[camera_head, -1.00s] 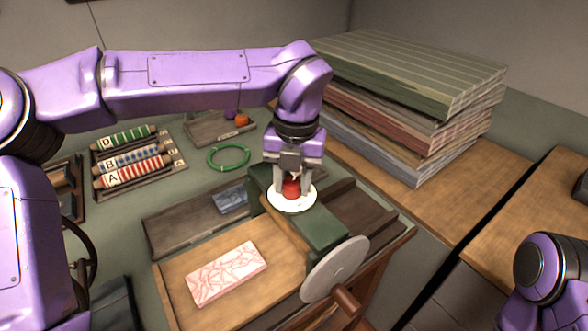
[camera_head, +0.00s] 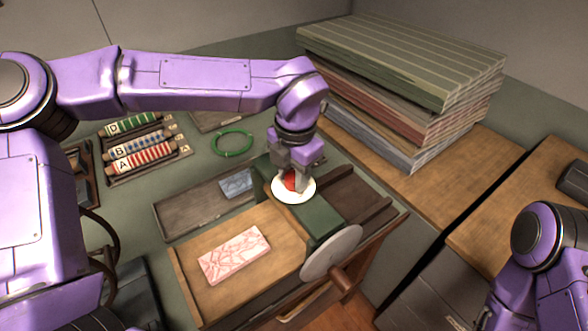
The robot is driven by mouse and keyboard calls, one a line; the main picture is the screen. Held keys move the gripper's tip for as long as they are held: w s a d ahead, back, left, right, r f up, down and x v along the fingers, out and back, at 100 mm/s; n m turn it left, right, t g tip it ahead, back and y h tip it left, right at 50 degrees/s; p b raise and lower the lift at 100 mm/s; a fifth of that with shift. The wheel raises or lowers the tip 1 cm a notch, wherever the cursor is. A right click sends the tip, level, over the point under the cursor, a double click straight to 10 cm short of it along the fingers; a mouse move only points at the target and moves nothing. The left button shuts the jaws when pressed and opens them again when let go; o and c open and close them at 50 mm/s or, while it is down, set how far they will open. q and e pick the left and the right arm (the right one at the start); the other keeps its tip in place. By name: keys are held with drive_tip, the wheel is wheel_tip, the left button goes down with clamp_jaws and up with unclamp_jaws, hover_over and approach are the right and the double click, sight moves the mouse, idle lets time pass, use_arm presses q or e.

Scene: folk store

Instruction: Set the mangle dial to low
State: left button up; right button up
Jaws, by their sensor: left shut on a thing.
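The mangle (camera_head: 322,222) is a green-topped machine with a wooden bed and a grey wheel (camera_head: 331,252) with a wooden handle at its front. A white dial plate (camera_head: 294,197) lies on its green top, with a red knob (camera_head: 291,181) in the middle. My left gripper (camera_head: 292,184) comes down from above and is shut on the red knob, its wrist turned at an angle. The dial's markings and pointer are too small or hidden by the fingers. My right arm shows at the lower right; its gripper is out of view.
A pink patterned block (camera_head: 234,255) lies on the wooden bed (camera_head: 190,275). A tray with a blue block (camera_head: 236,184) is behind it. Lettered rollers (camera_head: 141,147) and a green ring (camera_head: 232,142) are at the left. A tall fabric stack (camera_head: 400,70) stands close on the right.

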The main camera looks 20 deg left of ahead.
use_arm(q)
drive_tip(key=shift+s+f, duration=0.15)
drive_tip(key=shift+f, duration=0.05)
drive_tip(key=o, duration=1.1)
drive_tip(key=shift+c, duration=0.2)
drive_tip(key=shift+r, duration=0.1)
wheel_tip(320, 180, up, 10)
drive_tip(key=b, duration=0.1)
drive_tip(key=shift+d+r, duration=0.25)
drive_tip(key=shift+d, duration=0.05)
